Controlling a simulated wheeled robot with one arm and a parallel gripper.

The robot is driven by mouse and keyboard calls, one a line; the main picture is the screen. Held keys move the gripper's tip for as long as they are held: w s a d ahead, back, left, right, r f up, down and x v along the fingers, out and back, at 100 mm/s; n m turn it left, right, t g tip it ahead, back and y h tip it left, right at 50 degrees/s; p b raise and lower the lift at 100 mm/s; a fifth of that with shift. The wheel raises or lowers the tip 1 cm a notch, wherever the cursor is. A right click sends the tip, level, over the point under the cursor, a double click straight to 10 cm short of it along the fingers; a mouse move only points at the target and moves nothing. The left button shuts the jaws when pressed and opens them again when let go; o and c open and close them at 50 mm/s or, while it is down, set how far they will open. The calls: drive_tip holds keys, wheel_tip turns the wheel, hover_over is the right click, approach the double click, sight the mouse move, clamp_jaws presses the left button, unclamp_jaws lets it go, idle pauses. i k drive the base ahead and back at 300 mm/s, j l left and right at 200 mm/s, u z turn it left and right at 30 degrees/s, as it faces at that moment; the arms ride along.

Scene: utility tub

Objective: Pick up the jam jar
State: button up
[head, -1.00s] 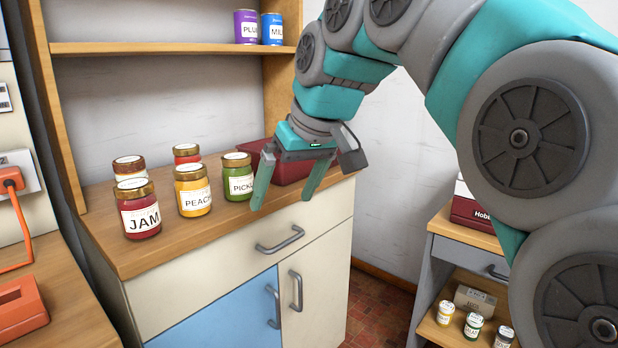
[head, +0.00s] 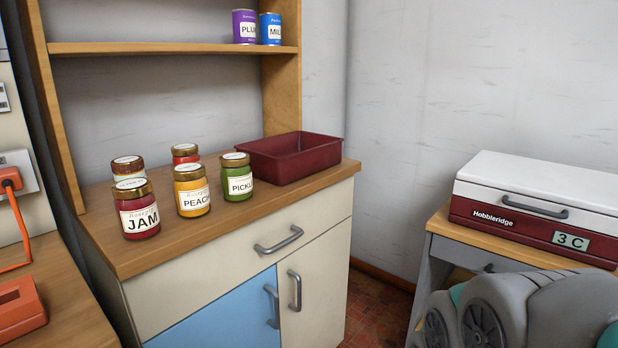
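The jam jar (head: 137,211) stands upright at the front left of the wooden counter top, with red contents, a gold lid and a white label reading JAM. A yellow peach jar (head: 192,192) stands just to its right, and a green pickle jar (head: 237,178) stands further right. Two more jars stand behind: one with a brown lid (head: 127,167) and a red one (head: 185,154).
A dark red tub (head: 291,158) sits at the counter's right end. A shelf (head: 170,48) above holds a purple tin (head: 245,27) and a blue tin (head: 271,29). A white and maroon box (head: 535,210) stands on a desk at right. The counter front before the jars is clear.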

sight(134, 200)
drive_tip(key=u, duration=1.4)
drive_tip(key=k+j+z, duration=0.1)
drive_tip(key=z, duration=0.2)
drive_tip(key=k, duration=0.05)
